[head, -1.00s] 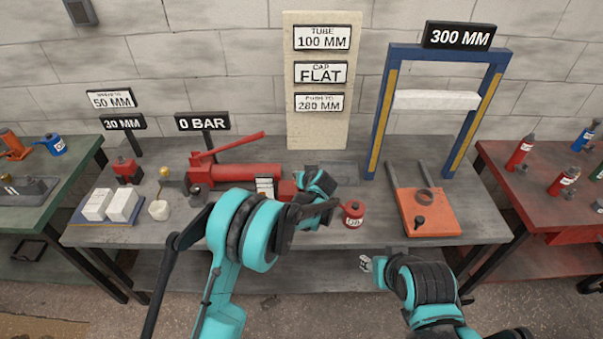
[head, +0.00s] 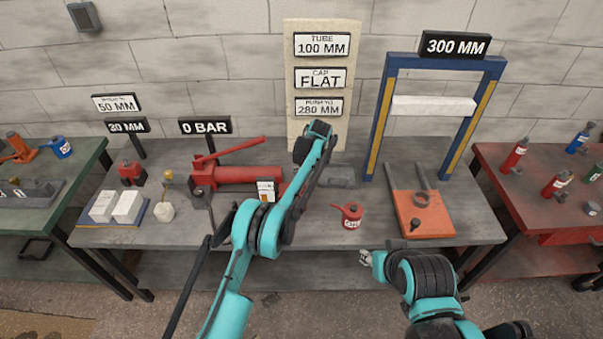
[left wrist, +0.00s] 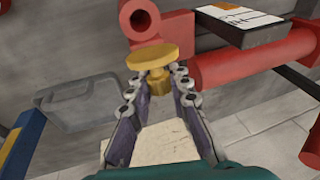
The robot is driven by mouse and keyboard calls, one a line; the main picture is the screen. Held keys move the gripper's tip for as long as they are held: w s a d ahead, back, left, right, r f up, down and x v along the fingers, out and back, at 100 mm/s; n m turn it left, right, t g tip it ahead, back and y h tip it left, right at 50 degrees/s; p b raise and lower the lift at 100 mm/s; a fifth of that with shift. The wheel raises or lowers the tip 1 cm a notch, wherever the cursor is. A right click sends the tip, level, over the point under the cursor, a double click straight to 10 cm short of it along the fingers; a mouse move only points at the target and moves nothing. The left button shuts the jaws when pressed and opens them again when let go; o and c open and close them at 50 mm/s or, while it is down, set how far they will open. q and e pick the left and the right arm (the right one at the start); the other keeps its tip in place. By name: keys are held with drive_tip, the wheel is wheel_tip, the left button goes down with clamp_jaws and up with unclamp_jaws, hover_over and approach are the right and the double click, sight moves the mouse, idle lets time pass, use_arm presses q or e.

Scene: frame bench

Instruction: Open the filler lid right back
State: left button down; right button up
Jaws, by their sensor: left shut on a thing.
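The filler lid (left wrist: 155,58), a brass-yellow round cap, shows in the left wrist view, just below a red block with a round hole (left wrist: 138,20). My left gripper (left wrist: 158,82) is shut on its narrower part, one finger on each side, with the wide disc beyond the fingertips. I cannot tell how the lid is joined to the block. In the head view my left arm hides the lid, the gripper and the right end of the red pump (head: 245,174). My right gripper (head: 366,258) is low in front of the bench, away from the pump; its opening is too small to read.
A red can (head: 351,215) stands right of my left arm. A grey tray (head: 343,176) lies behind it, also in the left wrist view (left wrist: 80,100). A blue and yellow frame (head: 376,130) and orange plate (head: 425,226) stand right. A label card (head: 266,190) is by the pump.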

use_arm(q)
drive_tip(key=shift+w+f, duration=0.1)
idle(0.3)
drive_tip(key=c, duration=1.4)
unclamp_jaws()
drive_tip(key=shift+o, duration=0.2)
drive_tip(key=v, duration=1.2)
drive_tip(key=shift+w, duration=0.15)
